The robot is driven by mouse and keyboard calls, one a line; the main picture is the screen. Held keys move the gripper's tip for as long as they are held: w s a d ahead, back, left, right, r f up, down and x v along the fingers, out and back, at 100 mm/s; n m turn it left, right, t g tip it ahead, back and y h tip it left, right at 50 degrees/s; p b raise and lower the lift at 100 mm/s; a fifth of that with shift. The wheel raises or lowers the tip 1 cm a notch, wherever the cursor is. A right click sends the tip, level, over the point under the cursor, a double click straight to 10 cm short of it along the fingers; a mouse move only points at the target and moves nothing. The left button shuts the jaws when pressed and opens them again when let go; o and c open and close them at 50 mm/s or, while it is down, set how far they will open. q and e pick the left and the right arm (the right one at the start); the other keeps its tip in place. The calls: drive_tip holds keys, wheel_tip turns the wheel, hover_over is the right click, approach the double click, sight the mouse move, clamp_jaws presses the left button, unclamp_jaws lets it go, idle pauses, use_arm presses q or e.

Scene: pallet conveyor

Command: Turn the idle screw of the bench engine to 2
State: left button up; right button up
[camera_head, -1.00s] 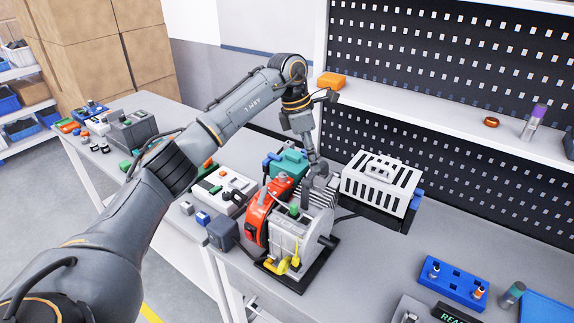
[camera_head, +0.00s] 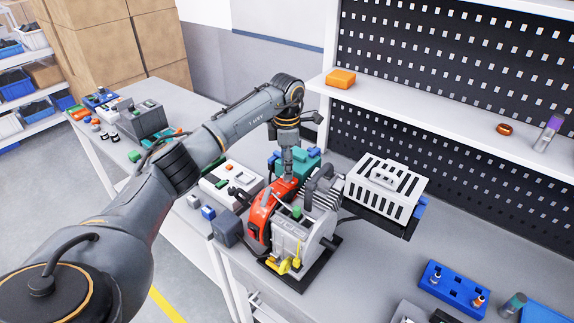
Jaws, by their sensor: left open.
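The bench engine (camera_head: 290,240) stands on a dark base on the bench, with a red housing (camera_head: 264,214), a grey block, dark fins, a green cap and yellow parts. My left arm reaches in from the left. Its gripper (camera_head: 288,176) points down at the engine's back, close above the red housing near the teal part (camera_head: 299,165). The gripper is open, with nothing seen between its fingers. I cannot make out the idle screw or its setting. Whether the fingers touch the engine cannot be told. My right gripper is not in view.
A white slotted box (camera_head: 384,187) stands right of the engine. A dark grey cube (camera_head: 227,228) and a white control box (camera_head: 228,182) are to the left. A blue holder (camera_head: 452,287) lies at the front right.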

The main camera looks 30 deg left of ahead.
use_arm(q)
drive_tip(key=shift+f, duration=1.2)
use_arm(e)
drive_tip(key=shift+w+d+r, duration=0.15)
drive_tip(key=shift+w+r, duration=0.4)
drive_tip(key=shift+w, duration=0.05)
use_arm(q)
drive_tip(key=c, duration=0.9)
clamp_jaws()
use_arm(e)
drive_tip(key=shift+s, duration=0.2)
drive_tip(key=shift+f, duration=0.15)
